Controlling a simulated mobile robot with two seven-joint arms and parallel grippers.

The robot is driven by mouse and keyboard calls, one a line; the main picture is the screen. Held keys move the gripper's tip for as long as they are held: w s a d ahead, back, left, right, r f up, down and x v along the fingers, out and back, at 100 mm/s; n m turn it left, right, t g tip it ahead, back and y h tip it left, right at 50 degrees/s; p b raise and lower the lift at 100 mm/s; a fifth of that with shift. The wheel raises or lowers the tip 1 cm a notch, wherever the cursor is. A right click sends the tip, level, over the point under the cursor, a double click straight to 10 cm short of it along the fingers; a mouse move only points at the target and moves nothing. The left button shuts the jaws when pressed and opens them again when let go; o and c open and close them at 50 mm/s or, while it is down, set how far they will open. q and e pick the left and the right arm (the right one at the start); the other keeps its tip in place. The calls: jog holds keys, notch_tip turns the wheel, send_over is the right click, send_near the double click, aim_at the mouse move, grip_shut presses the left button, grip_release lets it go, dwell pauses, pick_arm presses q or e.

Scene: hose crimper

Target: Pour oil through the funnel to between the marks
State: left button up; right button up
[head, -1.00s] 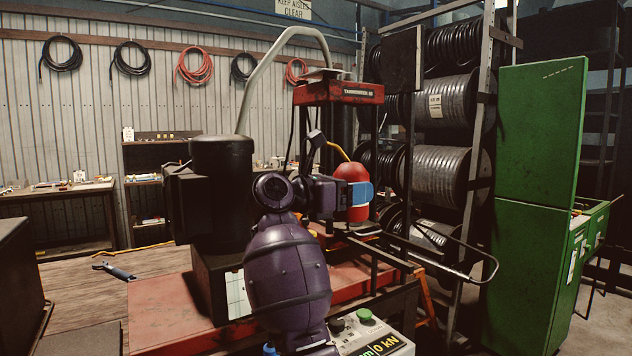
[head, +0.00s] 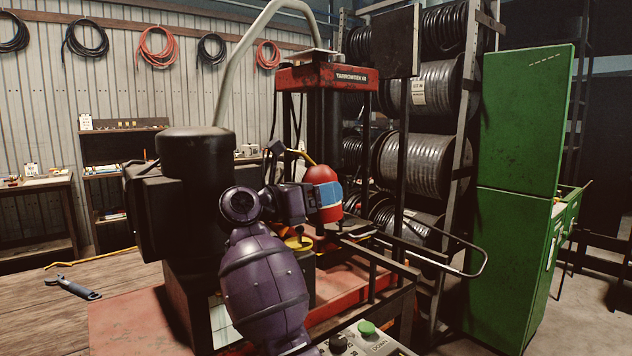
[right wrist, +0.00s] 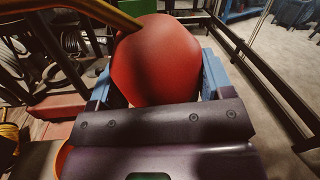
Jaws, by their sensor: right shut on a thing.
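A red oil can (head: 323,174) with a thin yellow spout (head: 300,155) is held upright or nearly so in front of the red press. My right gripper (head: 330,193) is shut on it, its blue fingers around the can's side. In the right wrist view the red can (right wrist: 160,60) fills the space between the blue fingers, and the yellow spout (right wrist: 100,12) runs to the upper left. A small yellow disc-like part (head: 298,243) shows below my right wrist; I cannot tell if it is the funnel. The level marks are not visible. My left gripper is out of view.
A large black tank-like unit (head: 195,185) stands left of my right arm. The red press (head: 330,77) rises behind the can. A control box (head: 365,340) is at the front, a green cabinet (head: 525,140) at right. A wrench (head: 72,288) lies on the wooden surface at left.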

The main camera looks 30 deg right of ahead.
jog(key=s+n+p, duration=0.1)
jog(key=s+f+n+h+p, duration=0.1)
jog(key=n, duration=0.1)
jog(key=shift+d+t+p, duration=0.3)
jog(key=shift+d, duration=0.1)
jog(key=shift+d+f+n+h+p, duration=0.15)
jog(key=shift+n+h+p, duration=0.25)
jog(key=shift+n, duration=0.4)
jog(key=shift+s+f+n+t+h+p, duration=0.15)
jog(key=shift+f+n+t+h+p, duration=0.15)
jog(key=shift+n+t+p, duration=0.45)
jog(key=shift+f+n, duration=0.2)
jog(key=shift+n, duration=0.35)
jog(key=shift+s+r+p, duration=0.1)
jog(key=shift+r+p, duration=0.1)
jog(key=shift+p, duration=0.1)
